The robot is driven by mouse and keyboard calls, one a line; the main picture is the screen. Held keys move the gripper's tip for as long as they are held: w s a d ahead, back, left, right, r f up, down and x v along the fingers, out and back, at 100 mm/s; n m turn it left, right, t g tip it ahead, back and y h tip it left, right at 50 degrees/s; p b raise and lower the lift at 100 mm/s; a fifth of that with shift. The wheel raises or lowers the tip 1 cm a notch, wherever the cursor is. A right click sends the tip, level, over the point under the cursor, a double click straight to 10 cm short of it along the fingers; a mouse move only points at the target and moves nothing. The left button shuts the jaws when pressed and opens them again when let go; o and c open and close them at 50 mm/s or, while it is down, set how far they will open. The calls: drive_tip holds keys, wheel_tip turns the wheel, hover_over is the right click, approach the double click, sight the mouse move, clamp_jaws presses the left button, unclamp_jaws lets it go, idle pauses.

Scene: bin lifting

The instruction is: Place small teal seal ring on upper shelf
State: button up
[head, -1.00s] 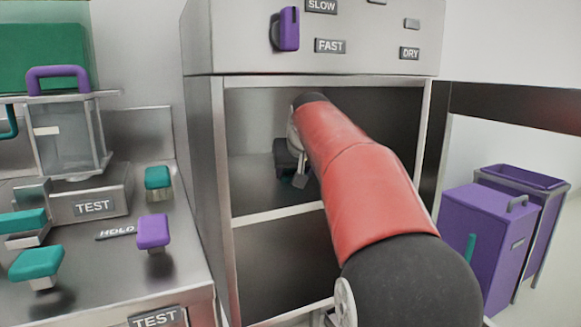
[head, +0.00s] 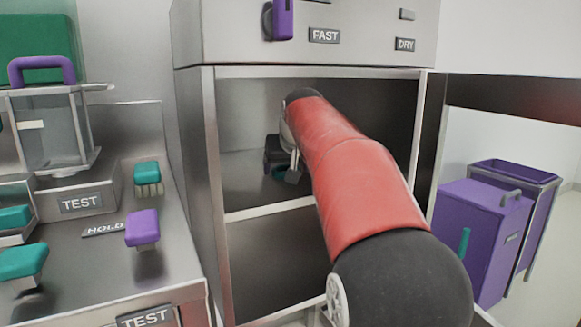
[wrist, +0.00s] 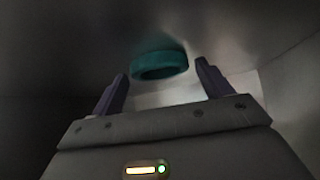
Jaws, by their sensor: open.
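The small teal seal ring (wrist: 160,66) shows in the wrist view, lying on the metal shelf surface just beyond my fingertips. In the head view my gripper (head: 284,165) is inside the upper compartment of the metal cabinet, partly hidden by my red arm. The upper shelf (head: 262,207) has a light front edge.
Cabinet side walls (head: 195,160) and the top panel closely frame my arm. A lower compartment (head: 265,265) is open below. A bench with teal and purple knobs (head: 142,228) stands left. Purple bins (head: 483,230) stand right.

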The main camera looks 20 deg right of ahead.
drive_tip(key=v, duration=0.5)
drive_tip(key=shift+s+r, duration=0.25)
drive_tip(key=shift+r, duration=0.05)
drive_tip(key=s+a+b, duration=0.2)
drive_tip(key=s+a, duration=0.1)
drive_tip(key=s, duration=0.8)
drive_tip(key=s+a+f+n+g, duration=0.1)
drive_tip(key=s+a+f, duration=0.2)
drive_tip(key=s+f, duration=0.3)
drive_tip(key=s+a+f+g+y, duration=0.1)
drive_tip(key=s+a+f, duration=0.3)
drive_tip(key=f, duration=0.8)
drive_tip(key=s+a+f+n+g+y, duration=0.1)
drive_tip(key=s+a+f, duration=0.2)
drive_tip(key=s+f, duration=0.5)
wheel_tip(320, 180, down, 2)
drive_tip(key=shift+a+f+n, duration=0.1)
drive_tip(key=shift+a+n, duration=0.2)
drive_tip(key=shift+a, duration=0.1)
